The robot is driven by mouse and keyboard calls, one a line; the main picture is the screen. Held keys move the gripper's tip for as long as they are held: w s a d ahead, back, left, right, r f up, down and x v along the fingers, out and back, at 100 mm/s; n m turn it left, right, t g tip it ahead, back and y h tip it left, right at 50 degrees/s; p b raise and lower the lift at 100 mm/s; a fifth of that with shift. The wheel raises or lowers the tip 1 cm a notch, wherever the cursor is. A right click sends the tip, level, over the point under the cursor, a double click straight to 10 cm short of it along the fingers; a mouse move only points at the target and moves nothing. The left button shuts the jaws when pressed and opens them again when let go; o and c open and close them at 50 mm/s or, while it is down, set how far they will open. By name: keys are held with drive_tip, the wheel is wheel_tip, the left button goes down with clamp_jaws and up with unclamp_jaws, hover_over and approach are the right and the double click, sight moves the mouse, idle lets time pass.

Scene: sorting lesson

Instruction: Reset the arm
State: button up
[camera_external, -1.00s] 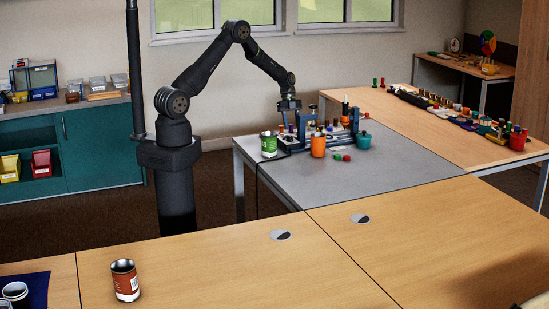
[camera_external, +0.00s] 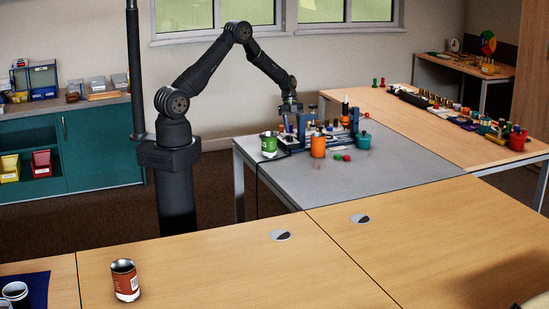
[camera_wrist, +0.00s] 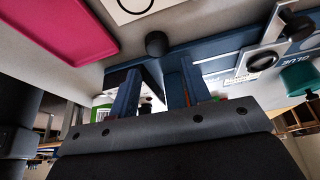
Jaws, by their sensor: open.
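My arm reaches from its dark column over to the grey worktable (camera_external: 330,180) in the external view. My gripper (camera_external: 288,122) hangs over the left side of a blue fixture (camera_external: 335,134), between a green-labelled can and an orange can. Its fingertips are too small to make out there. In the wrist view my gripper (camera_wrist: 157,85) shows two blue-grey fingers set apart. I see nothing held between them. Whether the fingers touch the fixture cannot be told.
The green can (camera_external: 269,145), orange can (camera_external: 318,146) and teal pot (camera_external: 363,140) stand close around the fixture. Small red and green pieces (camera_external: 342,157) lie in front. A pink tray (camera_wrist: 62,25) shows in the wrist view. The grey table's front is clear.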

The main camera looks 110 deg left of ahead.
wheel_tip(320, 180, down, 4)
drive_tip(key=shift+r, duration=0.1)
drive_tip(key=v, duration=1.2)
drive_tip(key=x, duration=1.1)
drive_tip(key=shift+w+d+f, duration=0.1)
drive_tip(key=shift+d+f, duration=0.1)
drive_tip(key=shift+f, duration=0.1)
wheel_tip(320, 180, up, 21)
drive_tip(key=w+d+n, duration=0.2)
drive_tip(key=w+d, duration=0.3)
drive_tip(key=d, duration=0.6)
drive_tip(key=w+d+n+t+y, duration=0.1)
drive_tip(key=w+d+n, duration=0.2)
drive_tip(key=d, duration=0.9)
drive_tip(key=w+d+n+y, duration=0.1)
drive_tip(key=w+d+n, duration=0.1)
drive_tip(key=w+d, duration=0.7)
drive_tip(key=shift+d+f+t, duration=0.2)
drive_tip(key=shift+d+t, duration=0.1)
drive_tip(key=shift+d, duration=0.95)
drive_tip(key=shift+w, duration=0.1)
